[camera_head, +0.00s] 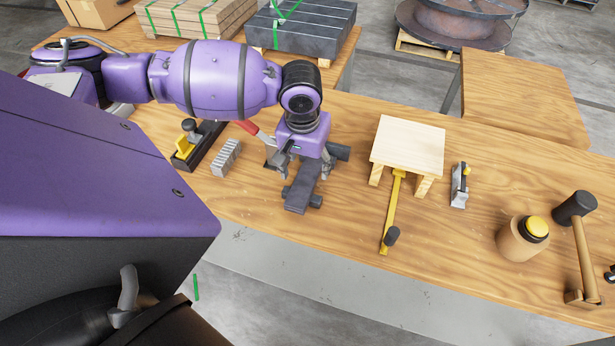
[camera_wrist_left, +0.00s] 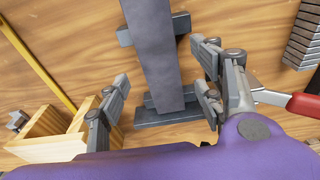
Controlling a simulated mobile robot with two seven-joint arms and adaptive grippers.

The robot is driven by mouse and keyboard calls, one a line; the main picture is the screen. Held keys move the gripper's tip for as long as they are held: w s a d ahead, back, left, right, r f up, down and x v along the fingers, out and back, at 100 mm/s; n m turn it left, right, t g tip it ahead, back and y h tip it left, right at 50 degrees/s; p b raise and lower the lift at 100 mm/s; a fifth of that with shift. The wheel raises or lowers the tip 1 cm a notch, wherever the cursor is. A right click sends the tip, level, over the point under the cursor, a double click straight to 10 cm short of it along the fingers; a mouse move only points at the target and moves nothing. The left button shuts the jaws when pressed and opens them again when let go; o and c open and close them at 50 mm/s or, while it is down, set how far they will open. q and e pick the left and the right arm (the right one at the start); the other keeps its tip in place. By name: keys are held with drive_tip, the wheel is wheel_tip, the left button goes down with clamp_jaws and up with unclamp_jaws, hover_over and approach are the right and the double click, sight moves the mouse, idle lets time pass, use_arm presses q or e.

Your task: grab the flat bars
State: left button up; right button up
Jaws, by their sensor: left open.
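Dark grey flat bars (camera_head: 299,193) lie on the wooden workbench, the long one across darker crosspieces. They also show in the left wrist view (camera_wrist_left: 158,60), running up the picture; how many are stacked I cannot tell. My left gripper (camera_head: 305,172) is over them, pointing down. In the left wrist view its open fingers (camera_wrist_left: 160,100) stand on either side of the long bar, with a gap on both sides. The gripper hides part of the bars in the head view. My right gripper is not in view.
A ribbed grey block (camera_head: 226,158) and a plane-like tool (camera_head: 190,148) are left. A small wooden stand (camera_head: 408,146), yellow bar clamp (camera_head: 392,212), jar (camera_head: 522,240) and mallet (camera_head: 577,230) are right.

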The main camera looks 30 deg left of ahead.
sight(307, 176)
use_arm(q)
wheel_tip(307, 176, down, 3)
drive_tip(key=shift+w+r, duration=0.1)
drive_tip(key=shift+a+f, duration=0.1)
drive_tip(key=shift+f, duration=0.1)
clamp_jaws()
drive_tip(key=shift+w+r, duration=0.2)
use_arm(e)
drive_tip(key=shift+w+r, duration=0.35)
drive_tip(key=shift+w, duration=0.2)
